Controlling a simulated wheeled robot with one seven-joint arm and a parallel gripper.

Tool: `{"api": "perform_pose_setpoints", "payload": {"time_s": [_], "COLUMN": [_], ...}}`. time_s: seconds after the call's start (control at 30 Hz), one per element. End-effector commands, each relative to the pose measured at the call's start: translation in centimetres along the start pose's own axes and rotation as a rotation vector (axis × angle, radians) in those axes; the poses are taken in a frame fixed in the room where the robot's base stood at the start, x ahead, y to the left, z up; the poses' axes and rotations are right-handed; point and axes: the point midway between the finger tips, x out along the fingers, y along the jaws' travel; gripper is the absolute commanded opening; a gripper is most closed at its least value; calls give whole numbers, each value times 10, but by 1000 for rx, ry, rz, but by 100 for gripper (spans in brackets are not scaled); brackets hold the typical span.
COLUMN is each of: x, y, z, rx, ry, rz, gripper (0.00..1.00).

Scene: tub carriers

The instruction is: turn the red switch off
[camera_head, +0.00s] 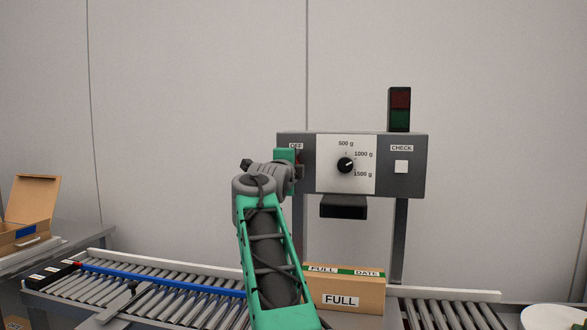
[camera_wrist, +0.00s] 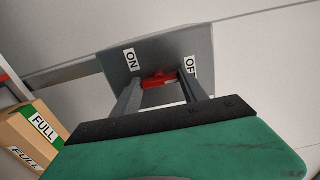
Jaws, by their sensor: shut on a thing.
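The red switch (camera_wrist: 158,78) is on the left part of a dark grey control panel (camera_head: 424,150). In the wrist view it shows between an ON label (camera_wrist: 131,60) on the left and an OFF label (camera_wrist: 190,66) on the right. My gripper (camera_wrist: 160,82) has its two fingers shut on the red switch, one on each side. In the head view my arm and wrist cover most of the switch, and only a bit of red (camera_head: 299,159) shows below the OFF label (camera_head: 296,146). I cannot tell exactly which way the switch leans.
The panel also bears a black dial (camera_head: 345,165), a white CHECK button (camera_head: 401,166) and a dark signal light (camera_head: 399,109) on top. A FULL carton (camera_head: 368,293) stands on the roller conveyor (camera_head: 150,300) below. An open box (camera_head: 30,215) is at far left.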

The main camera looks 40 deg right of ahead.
Motion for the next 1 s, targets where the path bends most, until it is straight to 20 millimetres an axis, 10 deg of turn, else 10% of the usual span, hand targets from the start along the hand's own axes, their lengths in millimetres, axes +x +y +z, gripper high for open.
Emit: {"api": "perform_pose_setpoints", "payload": {"time_s": [0.33,0.37,0.6,1.0], "x": [0,0,0,-20], "y": [0,0,0,1], "z": [0,0,0,0], "rx": [3,3,2,3], "ry": [-1,-1,0,-1], "rz": [0,0,0,-2], "gripper": [10,53,73,73]}}
